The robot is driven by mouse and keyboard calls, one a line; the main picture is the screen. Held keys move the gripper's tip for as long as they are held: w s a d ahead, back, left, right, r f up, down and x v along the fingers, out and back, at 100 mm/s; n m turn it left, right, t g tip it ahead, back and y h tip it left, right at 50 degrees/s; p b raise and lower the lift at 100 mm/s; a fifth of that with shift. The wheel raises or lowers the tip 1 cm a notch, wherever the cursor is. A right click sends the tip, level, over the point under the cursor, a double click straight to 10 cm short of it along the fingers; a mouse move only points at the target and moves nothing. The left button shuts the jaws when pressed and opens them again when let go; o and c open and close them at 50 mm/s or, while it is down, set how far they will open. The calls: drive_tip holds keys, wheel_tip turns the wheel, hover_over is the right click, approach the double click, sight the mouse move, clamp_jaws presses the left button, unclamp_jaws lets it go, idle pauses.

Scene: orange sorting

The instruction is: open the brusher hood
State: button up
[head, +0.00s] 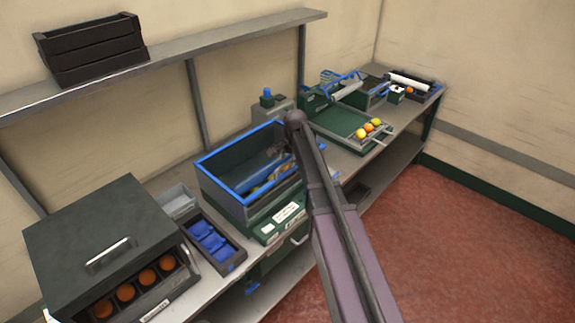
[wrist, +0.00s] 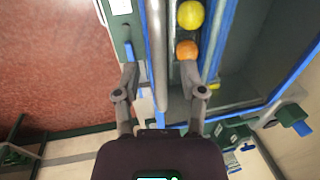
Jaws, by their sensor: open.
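A dark grey box-like cover (head: 95,225) with a pale bar handle (head: 110,256) is at lower left in the head view. Round orange things show in its open front. No label shows that it is the brusher hood, so I cannot tell. My gripper (wrist: 158,72) is open in the wrist view, its fingers over the edge of a blue-rimmed bin (wrist: 258,45). A metal bar shows between the fingers; I cannot tell whether they touch it. The bin also shows in the head view (head: 216,157), with my arm in front of its right end. My fingertips are not clear there.
Yellow (wrist: 190,14) and orange (wrist: 187,49) fruit lie in the bin. A tray of blue pieces (head: 212,240) stands between bin and cover. A green tray with fruit (head: 340,122) stands farther back. A shelf (head: 190,62) runs above the bench. Red floor (head: 470,240) is clear at right.

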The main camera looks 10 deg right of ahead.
drive_tip(key=shift+f, duration=0.35)
clamp_jaws()
drive_tip(key=shift+w+a+r, duration=0.1)
drive_tip(key=shift+r, duration=0.05)
